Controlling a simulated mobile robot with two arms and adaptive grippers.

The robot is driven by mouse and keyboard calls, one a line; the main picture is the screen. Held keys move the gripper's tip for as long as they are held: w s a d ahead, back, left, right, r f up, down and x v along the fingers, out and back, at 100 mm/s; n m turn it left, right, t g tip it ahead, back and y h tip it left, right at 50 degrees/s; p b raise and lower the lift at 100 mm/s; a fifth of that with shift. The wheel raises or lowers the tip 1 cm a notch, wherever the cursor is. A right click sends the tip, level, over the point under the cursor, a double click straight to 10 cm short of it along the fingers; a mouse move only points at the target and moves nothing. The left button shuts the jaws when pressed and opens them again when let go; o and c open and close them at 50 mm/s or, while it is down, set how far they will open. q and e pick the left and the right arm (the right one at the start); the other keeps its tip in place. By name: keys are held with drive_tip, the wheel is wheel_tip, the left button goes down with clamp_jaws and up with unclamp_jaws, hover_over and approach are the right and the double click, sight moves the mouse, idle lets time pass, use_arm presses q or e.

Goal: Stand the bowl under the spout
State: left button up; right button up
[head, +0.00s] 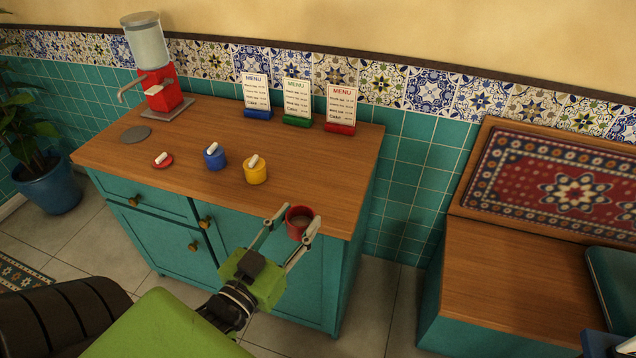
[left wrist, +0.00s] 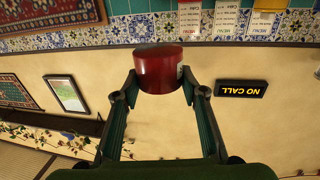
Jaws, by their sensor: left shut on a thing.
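The red bowl (head: 299,222) is in my left gripper (head: 291,221), whose fingers are shut on its sides. It is near the counter's front right corner, at the far end from the dispenser. In the left wrist view, which is upside down, the red bowl (left wrist: 158,70) sits between the fingertips. The dispenser (head: 156,88) is red with a clear tank and stands at the counter's back left. Its grey spout (head: 130,89) reaches out to the left. A grey round disc (head: 135,133) lies on the counter below the spout.
On the counter (head: 300,179) are a red lid (head: 163,161), a blue pot (head: 214,160) and a yellow pot (head: 255,173). Three menu stands (head: 297,101) line the back. A wooden bench (head: 520,290) is at right and a plant (head: 45,180) at left.

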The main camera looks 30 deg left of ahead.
use_arm(q)
drive_tip(key=w+a+r+y, duration=0.1)
drive_tip(key=w+a+r, duration=0.1)
drive_tip(key=a, duration=0.4)
drive_tip(key=w+a+r+n+y, duration=0.1)
drive_tip(key=w+a+r, duration=0.1)
drive_tip(key=a, duration=0.4)
drive_tip(key=shift+w+a+r, duration=0.3)
drive_tip(key=shift+w+r, duration=0.1)
drive_tip(key=shift+r, duration=0.25)
